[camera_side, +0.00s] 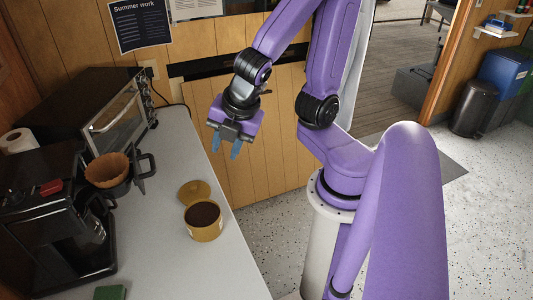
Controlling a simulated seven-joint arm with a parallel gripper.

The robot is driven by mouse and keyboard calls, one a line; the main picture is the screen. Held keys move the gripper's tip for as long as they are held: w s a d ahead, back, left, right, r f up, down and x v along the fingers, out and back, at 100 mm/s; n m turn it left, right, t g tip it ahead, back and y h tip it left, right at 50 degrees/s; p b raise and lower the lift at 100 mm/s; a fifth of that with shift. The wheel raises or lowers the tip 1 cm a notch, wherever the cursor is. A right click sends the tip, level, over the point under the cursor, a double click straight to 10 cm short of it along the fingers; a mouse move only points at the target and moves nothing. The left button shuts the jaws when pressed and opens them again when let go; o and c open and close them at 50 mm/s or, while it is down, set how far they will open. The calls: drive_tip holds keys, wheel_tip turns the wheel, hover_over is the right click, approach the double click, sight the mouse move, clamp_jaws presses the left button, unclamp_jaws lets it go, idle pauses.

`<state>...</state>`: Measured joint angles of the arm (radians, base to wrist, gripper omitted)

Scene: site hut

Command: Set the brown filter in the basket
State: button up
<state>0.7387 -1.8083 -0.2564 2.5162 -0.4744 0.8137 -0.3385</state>
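The brown filter (106,168), a pleated paper cone, sits in the black basket (118,188) beside the black coffee machine (50,240). Its upper part shows above the basket's rim; its lower part is hidden inside. A black handle (146,163) sticks up at the basket's right. My gripper (227,150) points down in the air, right of the filter and well apart from it. Its two blue fingers are spread with nothing between them.
An open tan canister of dark grounds (203,214) stands on the grey counter (180,262), its round lid (193,190) behind it. A toaster oven (115,118) and a paper roll (18,140) stand at the back. A green item (110,292) lies at the front.

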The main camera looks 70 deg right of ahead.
drive_tip(key=s+m+g+y, duration=0.1)
drive_tip(key=s+m+g, duration=0.3)
drive_tip(key=s+m, duration=0.3)
drive_tip(key=shift+s, duration=1)
